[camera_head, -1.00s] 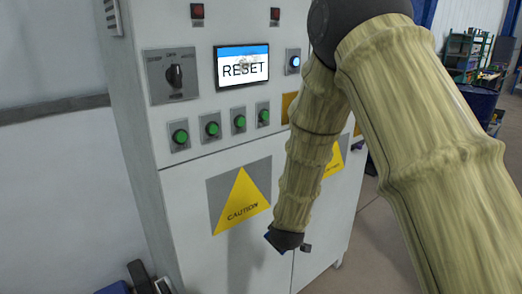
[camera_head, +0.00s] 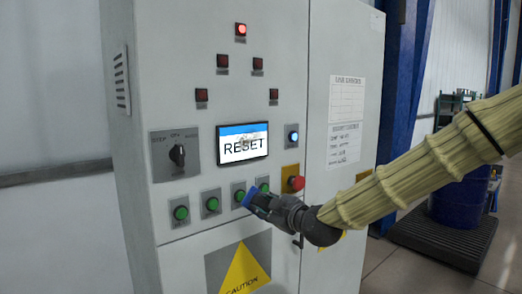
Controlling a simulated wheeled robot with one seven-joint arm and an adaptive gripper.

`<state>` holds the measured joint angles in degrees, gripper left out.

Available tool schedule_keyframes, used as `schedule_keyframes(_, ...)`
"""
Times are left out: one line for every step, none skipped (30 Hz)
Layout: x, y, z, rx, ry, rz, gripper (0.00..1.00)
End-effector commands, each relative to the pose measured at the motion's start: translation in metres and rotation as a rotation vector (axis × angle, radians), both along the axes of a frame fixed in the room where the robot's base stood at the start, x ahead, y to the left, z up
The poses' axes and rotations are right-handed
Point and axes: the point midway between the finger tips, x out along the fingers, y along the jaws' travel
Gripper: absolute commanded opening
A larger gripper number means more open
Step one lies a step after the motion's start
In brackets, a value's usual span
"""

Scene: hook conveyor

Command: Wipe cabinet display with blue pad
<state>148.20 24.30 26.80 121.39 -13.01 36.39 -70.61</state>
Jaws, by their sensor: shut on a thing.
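The cabinet display (camera_head: 243,145) is a small screen on the grey cabinet front, showing "RESET" under a blue bar. A greyish smudge shows on its middle. My gripper (camera_head: 262,203) is in front of the cabinet, below and right of the display, and points left. It is shut on the blue pad (camera_head: 248,199), which shows as a small blue piece at its tip. The pad is apart from the display, near the row of green buttons. Most of the fingers and part of the pad are hidden or too small to make out.
Green buttons (camera_head: 181,213) run in a row below the display. A rotary switch (camera_head: 177,154) is to the left. A blue-lit button (camera_head: 293,137) and a red knob (camera_head: 296,183) are to the right. A yellow caution sign (camera_head: 244,273) is below. Free room lies before the display.

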Motion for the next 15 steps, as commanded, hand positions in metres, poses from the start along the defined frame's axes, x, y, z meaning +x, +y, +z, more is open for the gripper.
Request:
schedule_keyframes(-0.002, 0.0, 0.028, 0.02, -0.028, 0.018, 0.07)
schedule_keyframes(-0.003, 0.002, 0.041, 0.027, -0.043, 0.03, 0.07)
schedule_keyframes(-0.006, 0.003, 0.058, 0.039, -0.061, 0.043, 0.07)
schedule_keyframes(-0.007, 0.004, 0.07, 0.045, -0.072, 0.053, 0.07)
schedule_keyframes(-0.01, 0.005, 0.082, 0.052, -0.084, 0.063, 0.07)
schedule_keyframes(-0.012, 0.006, 0.096, 0.062, -0.097, 0.072, 0.07)
schedule_keyframes(-0.015, 0.006, 0.106, 0.067, -0.106, 0.079, 0.07)
schedule_keyframes(-0.017, 0.007, 0.115, 0.072, -0.113, 0.085, 0.07)
schedule_keyframes(-0.019, 0.008, 0.126, 0.078, -0.123, 0.092, 0.07)
schedule_keyframes(-0.021, 0.008, 0.133, 0.083, -0.129, 0.097, 0.07)
schedule_keyframes(-0.023, 0.009, 0.139, 0.086, -0.135, 0.101, 0.07)
schedule_keyframes(-0.024, 0.009, 0.146, 0.089, -0.14, 0.104, 0.07)
schedule_keyframes(-0.026, 0.009, 0.15, 0.092, -0.143, 0.106, 0.07)
schedule_keyframes(-0.027, 0.01, 0.153, 0.094, -0.145, 0.109, 0.07)
schedule_keyframes(-0.028, 0.01, 0.156, 0.096, -0.148, 0.111, 0.07)
